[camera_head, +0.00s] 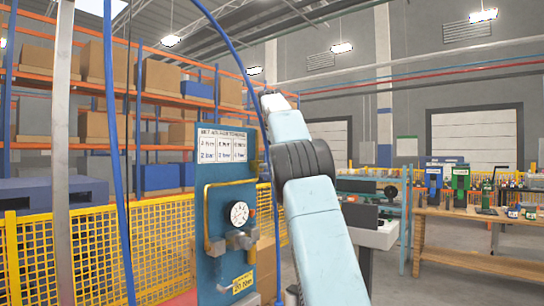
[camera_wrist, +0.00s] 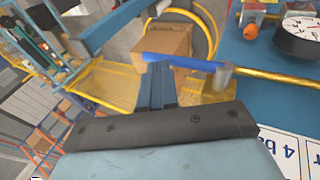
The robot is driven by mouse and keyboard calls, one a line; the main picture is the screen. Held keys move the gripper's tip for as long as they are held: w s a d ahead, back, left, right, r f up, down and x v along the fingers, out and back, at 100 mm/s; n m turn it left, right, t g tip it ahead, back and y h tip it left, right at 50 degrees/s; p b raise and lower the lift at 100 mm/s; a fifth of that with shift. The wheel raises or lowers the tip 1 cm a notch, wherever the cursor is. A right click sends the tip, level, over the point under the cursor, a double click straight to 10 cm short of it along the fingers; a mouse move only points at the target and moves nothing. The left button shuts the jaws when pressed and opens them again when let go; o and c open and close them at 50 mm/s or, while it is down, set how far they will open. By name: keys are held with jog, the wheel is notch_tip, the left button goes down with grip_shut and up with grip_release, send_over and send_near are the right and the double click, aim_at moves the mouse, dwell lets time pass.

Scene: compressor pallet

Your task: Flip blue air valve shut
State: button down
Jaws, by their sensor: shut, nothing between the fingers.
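The blue valve lever (camera_wrist: 182,62) shows in the wrist view as a straight bar. Its right end meets a grey valve body (camera_wrist: 222,76) on a brass pipe (camera_wrist: 275,78). My gripper (camera_wrist: 158,68) is shut and empty, with its narrow blue-grey fingertips at the lever's left part. They overlap the lever in the picture; I cannot tell whether they touch it. In the head view, the blue panel (camera_head: 212,175) carries the yellow pipe (camera_head: 207,215). My arm hides the gripper there, and the lever cannot be made out.
A yellow mesh fence (camera_head: 70,255) and shelving with boxes stand behind. A cardboard box (camera_wrist: 168,42) lies beyond the lever. A workbench (camera_head: 480,215) stands at right.

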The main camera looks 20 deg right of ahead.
jog(key=shift+v, duration=2.9)
jog(key=shift+a, duration=0.1)
jog(key=s+a+f+m+y, duration=0.1)
jog(key=s+a+f, duration=0.15)
jog(key=s, duration=0.55)
jog(key=s+a+f+m+y, duration=0.1)
jog(key=s+a+f+m, duration=0.15)
jog(key=s, duration=0.55)
jog(key=s+a+f+y, duration=0.15)
jog(key=s+a, duration=0.25)
jog(key=s, duration=0.4)
jog(key=s+a+f+m, duration=0.1)
jog(key=s+a+f, duration=0.3)
jog(key=s+f, duration=0.8)
jog(key=s+a+f+m, duration=0.2)
jog(key=s+a+f, duration=0.2)
jog(key=s+f, duration=0.8)
jog(key=shift+s+a+f+t, duration=0.2)
jog(key=shift+s+f+t, duration=0.15)
jog(key=shift+f, duration=0.35)
